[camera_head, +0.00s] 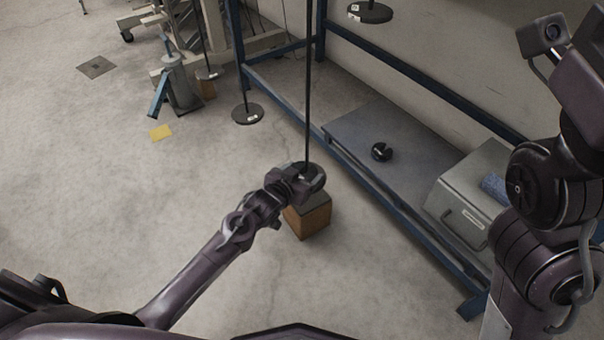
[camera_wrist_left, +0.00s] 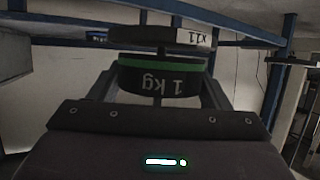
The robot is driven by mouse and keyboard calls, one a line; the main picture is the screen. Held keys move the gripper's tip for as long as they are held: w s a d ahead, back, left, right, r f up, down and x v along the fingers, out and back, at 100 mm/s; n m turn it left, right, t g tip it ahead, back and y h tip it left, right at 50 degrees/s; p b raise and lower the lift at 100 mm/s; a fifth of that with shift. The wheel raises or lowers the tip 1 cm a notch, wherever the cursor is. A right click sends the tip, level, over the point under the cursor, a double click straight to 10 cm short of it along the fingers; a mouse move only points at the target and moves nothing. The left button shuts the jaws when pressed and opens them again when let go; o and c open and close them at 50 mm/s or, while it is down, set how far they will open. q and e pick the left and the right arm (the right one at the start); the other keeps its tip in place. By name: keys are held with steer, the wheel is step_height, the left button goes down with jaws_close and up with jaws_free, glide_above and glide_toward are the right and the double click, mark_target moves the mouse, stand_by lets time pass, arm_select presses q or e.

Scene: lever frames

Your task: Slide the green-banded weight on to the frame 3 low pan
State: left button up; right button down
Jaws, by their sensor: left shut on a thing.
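In the left wrist view the green-banded weight (camera_wrist_left: 160,85) is dark, marked "1 kg", and appears upside down. My left gripper (camera_head: 311,178) is shut on it, a finger on each side. The weight is close to a dark round pan (camera_wrist_left: 150,33) with a pale label; I cannot tell whether they touch. The label's frame number is not clear. In the head view the gripper is at the lower end of a thin black rod (camera_head: 308,90), and it hides most of the weight and pan. My right arm (camera_head: 545,185) is folded at the right; its gripper is out of view.
A wooden block (camera_head: 310,218) stands below my left gripper. Other hanging pans (camera_head: 247,114) (camera_head: 370,12) are farther back. A dark slotted weight (camera_head: 381,152) and a grey box (camera_head: 466,197) sit on the blue-framed bench (camera_head: 350,128).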

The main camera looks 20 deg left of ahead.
arm_select(q)
steer(key=shift+w+d+r, duration=0.2)
steer(key=shift+w+r, duration=0.05)
steer(key=shift+w, duration=0.5)
steer(key=shift+w, duration=0.35)
stand_by(0.4)
steer(key=shift+f, duration=0.4)
stand_by(0.4)
steer(key=o, duration=1.6)
steer(key=shift+c, duration=0.2)
steer(key=shift+s+f, duration=0.15)
steer(key=shift+f, duration=0.2)
steer(key=shift+r, duration=0.1)
